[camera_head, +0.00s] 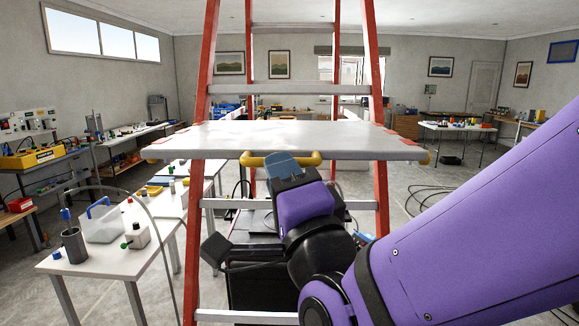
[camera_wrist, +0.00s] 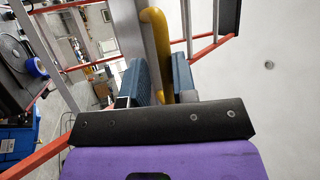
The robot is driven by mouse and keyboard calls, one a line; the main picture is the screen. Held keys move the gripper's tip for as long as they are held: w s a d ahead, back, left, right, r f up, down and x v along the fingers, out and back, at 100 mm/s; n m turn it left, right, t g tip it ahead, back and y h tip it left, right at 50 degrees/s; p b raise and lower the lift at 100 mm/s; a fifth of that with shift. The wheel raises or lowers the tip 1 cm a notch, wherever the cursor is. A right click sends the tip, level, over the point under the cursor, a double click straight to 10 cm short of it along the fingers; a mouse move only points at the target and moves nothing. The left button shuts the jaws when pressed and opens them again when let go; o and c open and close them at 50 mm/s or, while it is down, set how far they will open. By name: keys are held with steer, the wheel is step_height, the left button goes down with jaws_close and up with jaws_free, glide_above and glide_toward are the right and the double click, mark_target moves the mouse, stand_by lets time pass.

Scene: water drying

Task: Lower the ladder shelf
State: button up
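The ladder shelf (camera_head: 285,138) is a pale grey board lying level between the red rails of the ladder (camera_head: 380,195). A yellow handle (camera_head: 248,161) hangs under its front edge; it also shows in the wrist view (camera_wrist: 156,40). My gripper (camera_head: 284,163) is at the middle of this handle, just below the board. The near finger hides part of the handle in the head view.
A white side table (camera_head: 65,266) with a clear blue-handled bin (camera_head: 101,222) and a dark cup (camera_head: 74,246) stands at the left. Ladder rungs cross above and below the shelf. Open floor lies to the right, with a dark cable (camera_head: 425,199) on it.

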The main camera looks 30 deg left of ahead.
steer(key=v, duration=0.9)
steer(key=shift+w, duration=0.15)
